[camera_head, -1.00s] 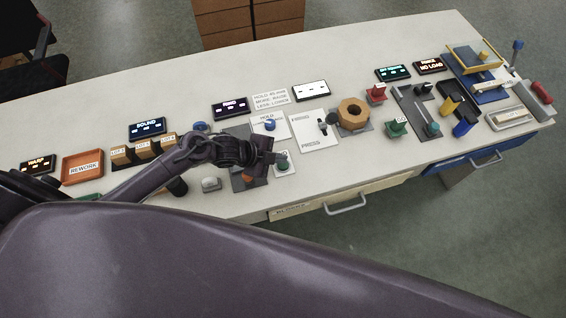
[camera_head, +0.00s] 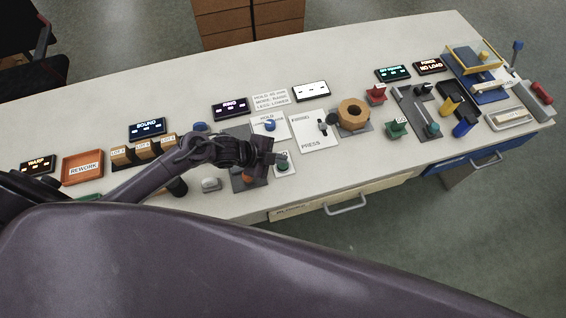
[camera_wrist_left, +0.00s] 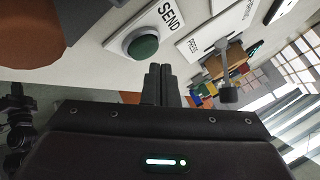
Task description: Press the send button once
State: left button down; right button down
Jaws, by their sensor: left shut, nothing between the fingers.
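The send button is a green round cap (camera_wrist_left: 143,46) on a white plate marked SEND (camera_wrist_left: 168,17), in the upper middle of the left wrist view. In the head view the green send button (camera_head: 283,167) sits near the table's front edge, just right of my left gripper. My left gripper (camera_head: 276,158) is shut and empty, held over the table beside the button. In the left wrist view its fingertips (camera_wrist_left: 160,68) are together, just below and right of the button, apart from it in the picture. My right gripper is not in view.
A white panel marked PRESS (camera_head: 311,142) with a lever stands right of the button. An orange knob (camera_head: 248,178) on a dark plate is close on the left. The grey table (camera_head: 380,190) drops off at the front.

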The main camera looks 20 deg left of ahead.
pick_arm(q)
jog(key=shift+f, duration=0.1)
dwell(0.5)
jog(key=shift+f+b, duration=0.3)
jog(key=shift+f, duration=0.05)
jog(key=shift+f+b, duration=0.35)
jog(key=shift+f, duration=0.15)
dwell(0.6)
jog(key=shift+r, duration=0.1)
jog(key=shift+r+p, duration=0.8)
jog(key=shift+p, duration=0.05)
notch_tip(320, 180, up, 5)
jog(key=p, duration=0.4)
jog(key=shift+r+p, duration=0.1)
jog(key=shift+p, duration=0.25)
